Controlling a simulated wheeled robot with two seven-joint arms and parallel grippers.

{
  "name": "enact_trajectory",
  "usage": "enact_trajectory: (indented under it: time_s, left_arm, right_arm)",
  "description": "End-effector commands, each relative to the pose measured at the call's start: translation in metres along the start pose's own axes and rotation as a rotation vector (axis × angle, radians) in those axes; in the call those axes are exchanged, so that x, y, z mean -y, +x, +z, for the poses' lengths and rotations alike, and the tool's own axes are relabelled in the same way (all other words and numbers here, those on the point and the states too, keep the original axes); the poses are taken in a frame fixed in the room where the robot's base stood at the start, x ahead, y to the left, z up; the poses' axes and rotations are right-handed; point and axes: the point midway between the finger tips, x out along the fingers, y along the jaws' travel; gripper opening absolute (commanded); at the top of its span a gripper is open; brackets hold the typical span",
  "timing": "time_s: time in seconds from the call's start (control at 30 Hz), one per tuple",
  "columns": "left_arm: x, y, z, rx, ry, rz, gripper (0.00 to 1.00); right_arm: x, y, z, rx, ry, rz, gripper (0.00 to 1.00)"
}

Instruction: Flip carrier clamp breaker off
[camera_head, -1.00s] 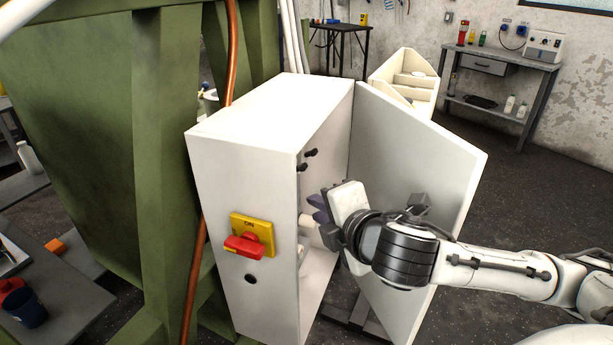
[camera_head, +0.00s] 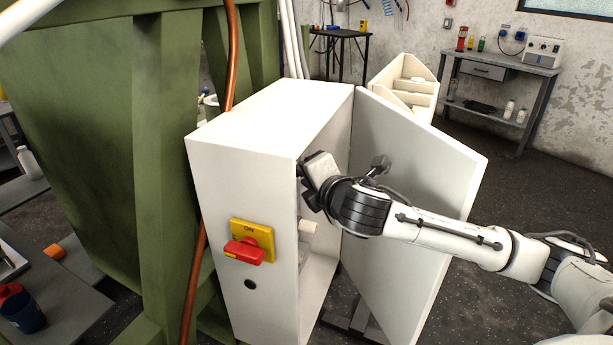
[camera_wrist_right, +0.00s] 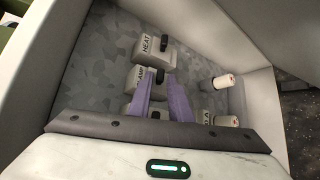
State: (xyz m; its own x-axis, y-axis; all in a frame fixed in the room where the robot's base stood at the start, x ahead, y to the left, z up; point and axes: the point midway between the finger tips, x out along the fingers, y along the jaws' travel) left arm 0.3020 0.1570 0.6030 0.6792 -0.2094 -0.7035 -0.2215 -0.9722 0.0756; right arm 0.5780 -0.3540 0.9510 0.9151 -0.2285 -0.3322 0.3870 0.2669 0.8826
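In the right wrist view, the clamp breaker (camera_wrist_right: 134,79), its label partly covered, sits below the breaker marked HEAT (camera_wrist_right: 148,48). Each has a dark toggle. My right gripper (camera_wrist_right: 161,77) reaches into the white cabinet (camera_head: 245,125). Its two purple fingers stand apart, with the tips around the clamp breaker's toggle; I cannot tell whether they touch it. Another dark toggle shows between the fingers lower down, its breaker mostly hidden. In the head view the right gripper (camera_head: 305,184) covers the breakers. My left gripper is not in view.
A red rotary switch (camera_head: 245,250) on a yellow plate is on the cabinet front. White cylinders with red marks (camera_wrist_right: 222,81) project right of the breakers. A green frame (camera_head: 165,170) stands left.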

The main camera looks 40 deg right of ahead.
Motion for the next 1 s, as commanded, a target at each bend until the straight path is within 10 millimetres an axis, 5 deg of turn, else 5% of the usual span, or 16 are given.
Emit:
enact_trajectory:
  time_s: [0.23, 0.37, 0.67, 1.0]
  left_arm:
    - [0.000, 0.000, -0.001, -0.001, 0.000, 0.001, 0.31]
    - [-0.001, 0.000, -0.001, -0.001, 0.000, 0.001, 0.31]
    - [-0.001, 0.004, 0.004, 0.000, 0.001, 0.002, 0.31]
    - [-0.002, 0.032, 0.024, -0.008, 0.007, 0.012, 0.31]
  right_arm:
    - [0.000, 0.001, 0.000, 0.000, 0.000, 0.000, 0.18]
    - [0.000, 0.001, 0.000, 0.000, 0.000, 0.000, 0.00]
    - [0.003, 0.001, 0.000, 0.001, 0.013, 0.012, 0.00]
    - [0.019, 0.005, -0.004, 0.002, 0.137, 0.136, 0.00]
